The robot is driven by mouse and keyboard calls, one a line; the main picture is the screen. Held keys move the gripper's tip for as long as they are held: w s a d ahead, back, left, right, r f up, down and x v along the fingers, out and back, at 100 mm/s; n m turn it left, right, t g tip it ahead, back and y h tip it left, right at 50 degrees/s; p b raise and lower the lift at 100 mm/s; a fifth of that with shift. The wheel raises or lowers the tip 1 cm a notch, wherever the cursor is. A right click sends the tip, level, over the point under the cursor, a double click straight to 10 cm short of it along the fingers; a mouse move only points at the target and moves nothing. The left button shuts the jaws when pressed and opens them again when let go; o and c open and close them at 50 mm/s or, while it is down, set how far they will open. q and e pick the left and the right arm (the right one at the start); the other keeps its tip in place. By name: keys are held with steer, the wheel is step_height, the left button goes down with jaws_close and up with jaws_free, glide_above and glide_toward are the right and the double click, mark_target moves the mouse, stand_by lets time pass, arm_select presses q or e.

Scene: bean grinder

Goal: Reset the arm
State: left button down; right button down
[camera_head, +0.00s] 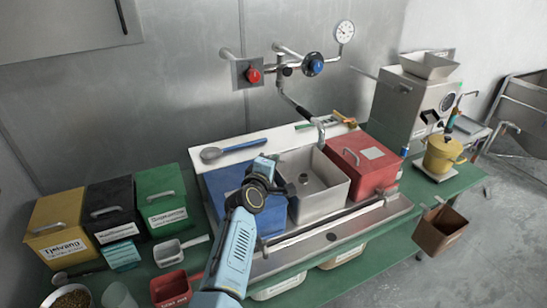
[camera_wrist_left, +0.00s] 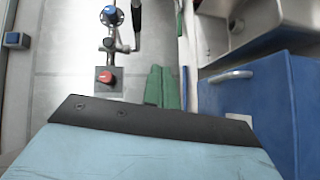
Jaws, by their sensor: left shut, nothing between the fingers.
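My left arm, light blue with dark joints, rises from the bottom middle of the head view and bends at its joint over the sink unit. My left gripper (camera_head: 290,189) is small and dark there, in front of the open steel basin (camera_head: 318,178) and beside the blue lidded box (camera_head: 222,183). It is shut and holds nothing; its fingertips are hard to make out. In the left wrist view a light blue part of my arm with a dark edge fills the bottom, and the blue box (camera_wrist_left: 262,105) is at the right. My right gripper is out of view.
A red lidded box (camera_head: 362,165) stands right of the basin. Yellow (camera_head: 62,222), black (camera_head: 110,212) and green (camera_head: 162,205) boxes stand left. A blue spoon (camera_head: 232,150) lies behind. Wall pipes with a red knob (camera_head: 254,76) are above. A grinder (camera_head: 412,100) stands right.

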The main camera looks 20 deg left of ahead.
arm_select(q)
steer(key=s+a+f+m+g, duration=0.1)
steer(key=s+f+m+g, duration=0.2)
steer(key=s, duration=0.4)
steer(key=s+a+f+m+g+h, duration=0.1)
steer(key=s+f+m, duration=0.3)
steer(key=s, duration=0.3)
steer(key=s+a+f+m+g, duration=0.1)
steer(key=s+f+m+g, duration=0.25)
steer(key=s, duration=0.35)
steer(key=s+a+m+g+y, duration=0.2)
steer(key=s+m+g, duration=0.45)
steer(key=s, duration=1.65)
step_height(320, 180, down, 34)
steer(key=s+m+b, duration=0.1)
steer(key=s+b, duration=0.2)
steer(key=b, duration=0.6)
steer(key=s+a+f+b, duration=0.1)
steer(key=s+f+b, duration=0.2)
steer(key=s+f, duration=0.5)
steer(key=s+a+f+g+b, duration=0.1)
steer(key=s+f+b, duration=0.3)
steer(key=f, duration=0.9)
steer(key=s, duration=0.3)
steer(key=shift+s+a+f+g, duration=0.2)
steer(key=shift+s+f+g, duration=0.1)
steer(key=shift+s+f, duration=0.05)
